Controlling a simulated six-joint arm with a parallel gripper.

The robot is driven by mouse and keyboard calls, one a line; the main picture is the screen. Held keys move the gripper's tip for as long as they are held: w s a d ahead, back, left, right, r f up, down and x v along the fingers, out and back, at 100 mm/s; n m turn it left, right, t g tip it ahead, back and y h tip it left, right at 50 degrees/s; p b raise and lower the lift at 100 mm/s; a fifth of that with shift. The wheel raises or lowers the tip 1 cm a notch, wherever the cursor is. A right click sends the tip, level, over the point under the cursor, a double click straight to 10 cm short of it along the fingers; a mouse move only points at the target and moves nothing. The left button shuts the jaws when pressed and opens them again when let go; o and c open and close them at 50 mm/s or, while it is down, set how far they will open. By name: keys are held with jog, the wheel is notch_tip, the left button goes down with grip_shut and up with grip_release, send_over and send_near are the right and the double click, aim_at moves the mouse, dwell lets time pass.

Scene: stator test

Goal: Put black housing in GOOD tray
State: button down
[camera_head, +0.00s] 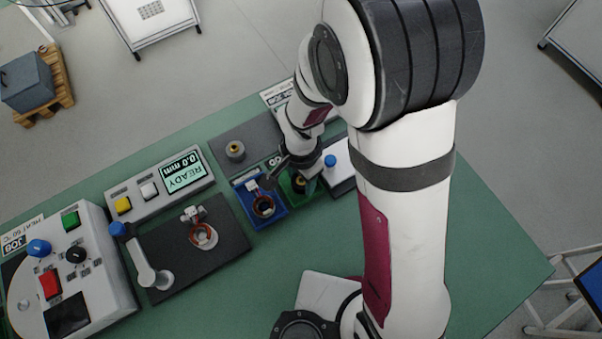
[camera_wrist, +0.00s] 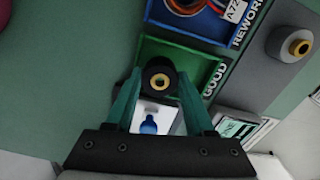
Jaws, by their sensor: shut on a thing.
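The black housing, a dark cylinder with a gold ring, is between my gripper's fingertips in the wrist view (camera_wrist: 158,70). My gripper (camera_wrist: 160,84) is shut on it with its two teal fingers. The green GOOD tray (camera_wrist: 205,62) lies beneath and around the housing in that view. In the head view, the green tray (camera_head: 287,186) shows partly behind my gripper, and the housing (camera_head: 299,182) shows over it. I cannot tell whether the housing touches the tray floor.
The blue REWORK tray (camera_head: 243,196), holding a copper-wound stator (camera_head: 263,206), adjoins the green one. A blue-topped item (camera_head: 330,161) is close on the right. A test fixture (camera_head: 150,265) stands left.

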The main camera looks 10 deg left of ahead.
jog(key=shift+f, duration=0.4)
jog(key=shift+f, duration=0.15)
jog(key=shift+f, duration=0.25)
jog(key=shift+c, duration=2.2)
grip_release()
jog(key=shift+o, duration=1.4)
jog(key=shift+s+d, duration=0.1)
jog(key=shift+d, duration=0.05)
notch_tip(320, 180, up, 16)
jog(key=shift+a+r, duration=0.25)
